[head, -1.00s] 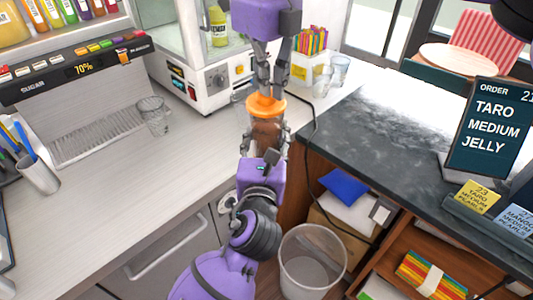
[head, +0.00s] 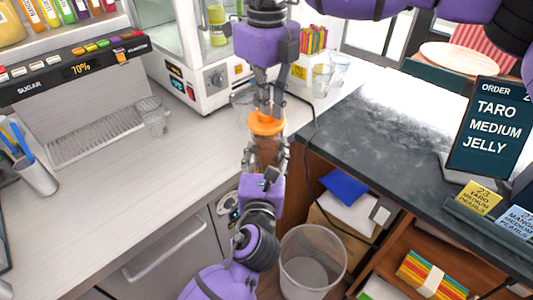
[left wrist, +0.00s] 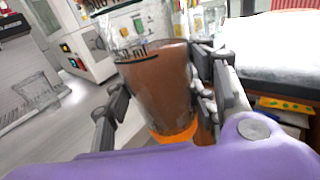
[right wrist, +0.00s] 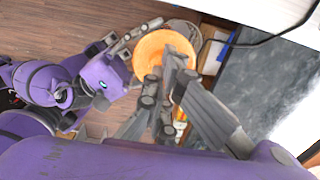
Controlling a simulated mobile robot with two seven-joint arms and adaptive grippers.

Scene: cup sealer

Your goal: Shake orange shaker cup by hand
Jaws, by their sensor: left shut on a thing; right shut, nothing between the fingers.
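The shaker cup (head: 267,150) holds brown liquid and has an orange lid (head: 265,123) uppermost in the head view. My left gripper (head: 265,160) is shut around the cup's body and holds it near the counter's inner edge. The left wrist view shows the brown cup body (left wrist: 160,85) between the fingers, with an orange part (left wrist: 176,137) at its lower end in that picture. My right gripper (head: 265,104) points down, shut and empty, at the orange lid. In the right wrist view its fingers cover part of the lid (right wrist: 150,45); whether they touch it I cannot tell.
A clear glass (head: 153,115) stands on the pale counter (head: 125,180) by the sugar dispenser (head: 80,70). A white machine (head: 205,80) stands behind. A bin (head: 312,265) is below. The dark counter (head: 390,130) at the right has free room.

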